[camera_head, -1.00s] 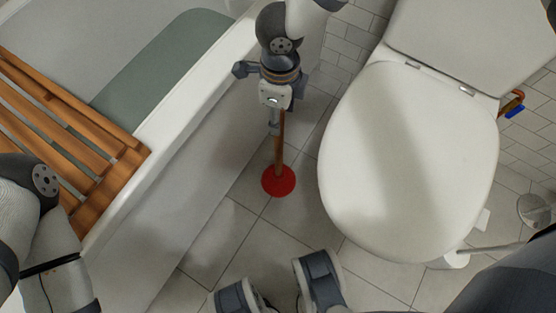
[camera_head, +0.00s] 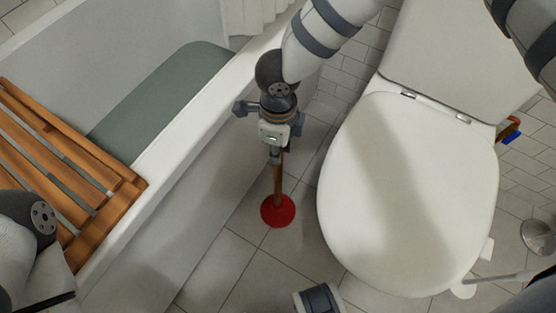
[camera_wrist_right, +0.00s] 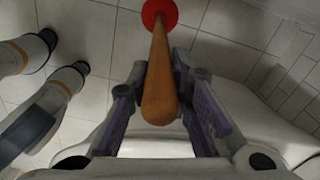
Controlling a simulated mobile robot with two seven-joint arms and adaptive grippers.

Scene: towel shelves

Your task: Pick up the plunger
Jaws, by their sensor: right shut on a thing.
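The plunger has a red rubber cup (camera_head: 278,211) and a brown wooden handle (camera_head: 278,184). It stands upright between the bathtub and the toilet. Whether the cup touches the floor I cannot tell. My right gripper (camera_head: 276,150) is at the upper end of the handle, directly above the cup. In the right wrist view the handle (camera_wrist_right: 160,88) lies between the two fingers, which are closed on it, with the red cup (camera_wrist_right: 160,12) beyond. My left arm shows at the left edge of the head view, but its gripper is out of frame.
The white toilet (camera_head: 405,200) is close on the right of the plunger. The bathtub (camera_head: 170,150) is on the left, with a wooden slatted rack (camera_head: 100,190) across it. A toilet brush (camera_head: 500,277) lies at lower right. Tiled floor (camera_head: 215,270) is clear in front of the plunger.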

